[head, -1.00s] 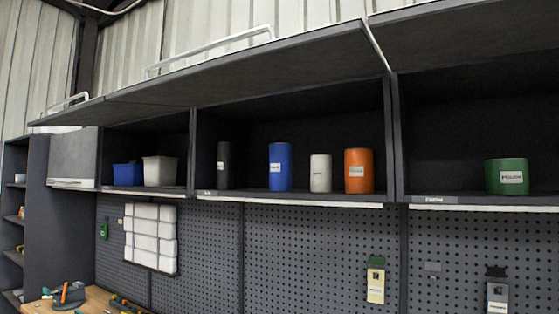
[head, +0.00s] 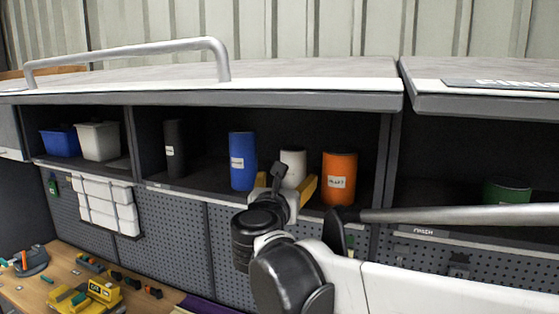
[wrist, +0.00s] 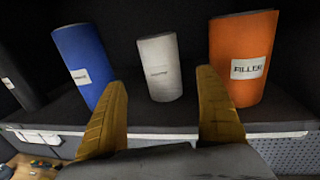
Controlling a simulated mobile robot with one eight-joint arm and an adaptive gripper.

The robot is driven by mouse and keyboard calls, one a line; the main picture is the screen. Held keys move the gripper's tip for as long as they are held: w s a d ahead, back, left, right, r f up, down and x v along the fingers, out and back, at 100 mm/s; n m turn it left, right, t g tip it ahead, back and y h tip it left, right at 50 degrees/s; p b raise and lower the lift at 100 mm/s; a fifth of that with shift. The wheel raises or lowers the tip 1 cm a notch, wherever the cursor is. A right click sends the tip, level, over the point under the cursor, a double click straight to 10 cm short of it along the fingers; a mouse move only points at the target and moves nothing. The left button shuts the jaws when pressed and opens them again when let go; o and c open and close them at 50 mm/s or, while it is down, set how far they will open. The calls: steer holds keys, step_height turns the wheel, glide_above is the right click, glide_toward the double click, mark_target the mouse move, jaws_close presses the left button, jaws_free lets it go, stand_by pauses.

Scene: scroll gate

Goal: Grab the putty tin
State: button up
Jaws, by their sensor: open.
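A white tin (wrist: 159,68) stands upright on the shelf between a blue tin (wrist: 84,62) and an orange tin (wrist: 243,56). The orange label reads "FILLER"; the white label is too small to read surely, so I cannot confirm which is the putty tin. In the head view the white tin (head: 292,166) is partly hidden by my gripper (head: 293,183). In the wrist view my gripper (wrist: 163,80) is open and empty, its yellow fingers spread in front of the white tin, one to each side, short of it.
A dark tin (head: 175,148) stands further left. The shelf's front edge (wrist: 60,134) runs below the tins. Blue (head: 60,142) and white (head: 99,141) bins sit in the left bay, a green tin (head: 507,192) in the right. The raised door (head: 330,86) hangs over the bay.

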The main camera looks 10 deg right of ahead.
mark_target(292, 170)
steer(key=p+x, duration=0.2)
steer(key=x, duration=0.5)
steer(key=shift+d+r, duration=0.1)
steer(key=shift+d, duration=0.05)
steer(key=shift+w+d, duration=0.15)
steer(key=shift+w, duration=0.2)
steer(key=shift+s, duration=0.15)
steer(key=shift+c, duration=0.2)
steer(key=shift+s, duration=0.1)
steer(key=c, duration=1.5)
steer(key=shift+o, duration=0.2)
